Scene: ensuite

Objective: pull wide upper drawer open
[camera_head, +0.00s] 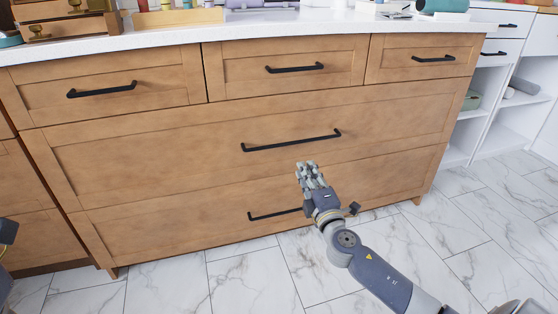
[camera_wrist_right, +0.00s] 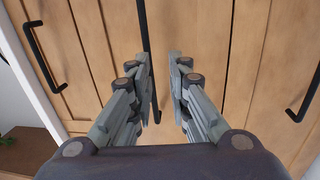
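The wide upper drawer (camera_head: 190,143) is the middle wooden front of the dresser, under the row of small drawers, and looks shut. Its long black handle (camera_head: 291,141) is bare in the head view. My right gripper (camera_head: 306,164) is in front of this drawer, just below the handle in the picture. In the right wrist view the handle (camera_wrist_right: 143,25) runs down the middle, toward the gap between the parted fingers (camera_wrist_right: 161,58). The fingers are open and hold nothing. A bit of my left wrist shows at the left edge; its fingers are out of view.
A wide lower drawer (camera_head: 150,232) with its own handle (camera_head: 274,213) is below, partly behind my right gripper. Small drawers (camera_head: 285,70) are above, under a white countertop (camera_head: 290,22) with objects on it. White shelves (camera_head: 492,125) stand at right. Marble floor (camera_head: 235,275) in front is clear.

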